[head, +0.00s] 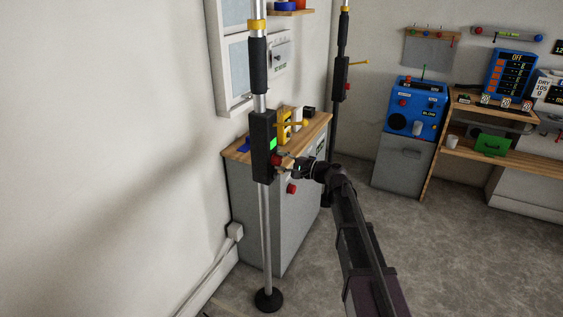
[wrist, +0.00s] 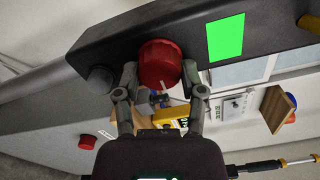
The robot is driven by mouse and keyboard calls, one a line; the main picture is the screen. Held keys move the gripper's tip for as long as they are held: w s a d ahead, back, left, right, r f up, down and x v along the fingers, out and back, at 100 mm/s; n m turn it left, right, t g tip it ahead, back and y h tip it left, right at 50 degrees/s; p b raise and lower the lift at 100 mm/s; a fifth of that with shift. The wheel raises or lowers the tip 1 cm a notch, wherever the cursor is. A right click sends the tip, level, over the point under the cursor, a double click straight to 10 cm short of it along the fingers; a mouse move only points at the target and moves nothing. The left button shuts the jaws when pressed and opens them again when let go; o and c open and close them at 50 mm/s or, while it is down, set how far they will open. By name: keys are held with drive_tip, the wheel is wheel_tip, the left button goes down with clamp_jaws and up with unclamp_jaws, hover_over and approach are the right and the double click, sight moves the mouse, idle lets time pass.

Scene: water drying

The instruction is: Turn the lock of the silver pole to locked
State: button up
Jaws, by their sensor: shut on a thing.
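The silver pole (head: 265,230) stands upright on a round black foot at the left of the head view. A black lock box (head: 262,146) is on it, with a lit green panel (wrist: 225,38) that is plain in the wrist view. A round red knob (wrist: 160,62) sticks out of the box, with a short white mark at its lower edge. My gripper (wrist: 160,72) has one finger on each side of the knob and is shut on it. In the head view my gripper (head: 283,163) reaches the box from the right and partly hides the knob.
A grey cabinet (head: 250,205) with a wooden top stands close behind the pole. A second, dark pole (head: 337,115) stands farther back. A blue machine (head: 415,106) and wooden shelves (head: 500,145) are at the right. The floor (head: 440,250) at the right front is clear.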

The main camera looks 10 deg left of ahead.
drive_tip(key=o, duration=1.1)
drive_tip(key=shift+o, duration=0.2)
drive_tip(key=v, duration=1.2)
